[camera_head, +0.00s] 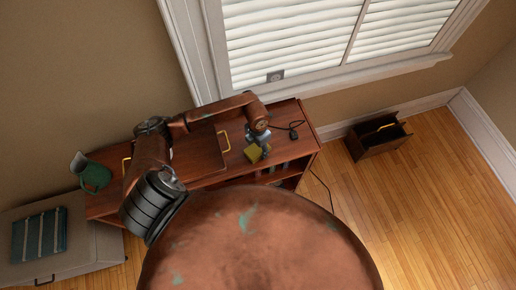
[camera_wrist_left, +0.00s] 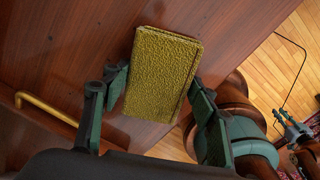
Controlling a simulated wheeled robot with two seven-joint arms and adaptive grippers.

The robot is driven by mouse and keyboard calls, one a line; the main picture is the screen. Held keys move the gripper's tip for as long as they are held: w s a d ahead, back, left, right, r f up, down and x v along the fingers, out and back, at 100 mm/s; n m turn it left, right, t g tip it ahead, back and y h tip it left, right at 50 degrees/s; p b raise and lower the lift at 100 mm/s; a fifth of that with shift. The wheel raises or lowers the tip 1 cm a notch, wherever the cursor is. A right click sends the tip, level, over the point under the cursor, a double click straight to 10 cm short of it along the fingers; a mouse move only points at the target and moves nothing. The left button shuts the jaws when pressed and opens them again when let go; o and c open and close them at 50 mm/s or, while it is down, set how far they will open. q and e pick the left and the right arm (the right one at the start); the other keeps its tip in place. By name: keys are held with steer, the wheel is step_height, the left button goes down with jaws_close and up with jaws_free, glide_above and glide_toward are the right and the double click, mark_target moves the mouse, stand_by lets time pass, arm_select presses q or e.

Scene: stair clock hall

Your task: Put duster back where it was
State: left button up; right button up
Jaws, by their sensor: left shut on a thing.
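The duster (camera_head: 253,154) looks like a mustard-yellow block with a rough surface. It is at the front of the top of the brown wooden cabinet (camera_head: 290,150), right of the middle. My left gripper (camera_head: 260,141) is shut on it from above. In the left wrist view the duster (camera_wrist_left: 162,70) sits between the two green fingers of my left gripper (camera_wrist_left: 158,82), with wood beneath it. I cannot tell whether it touches the wood. What seems to be my right gripper (camera_wrist_left: 293,130) shows small at the right edge of that view, its jaws unclear.
A brown tray (camera_head: 198,155) with brass handles lies left of the duster, partly behind my arm. A black cable with a plug (camera_head: 293,134) lies to the right. A green jug (camera_head: 92,174) stands at the cabinet's left end. A wooden caddy (camera_head: 377,140) stands on the floor.

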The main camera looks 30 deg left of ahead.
mark_target(258, 149)
arm_select(q)
steer(key=o, duration=0.8)
steer(key=shift+f, duration=0.1)
steer(key=shift+o, duration=1.1)
arm_select(e)
steer(key=shift+a, duration=0.3)
steer(key=shift+a+f, duration=0.1)
steer(key=shift+w, duration=0.1)
arm_select(q)
steer(key=shift+r, duration=0.35)
step_height(258, 149, up, 12)
steer(key=shift+f, duration=0.2)
arm_select(e)
steer(key=shift+d, duration=0.35)
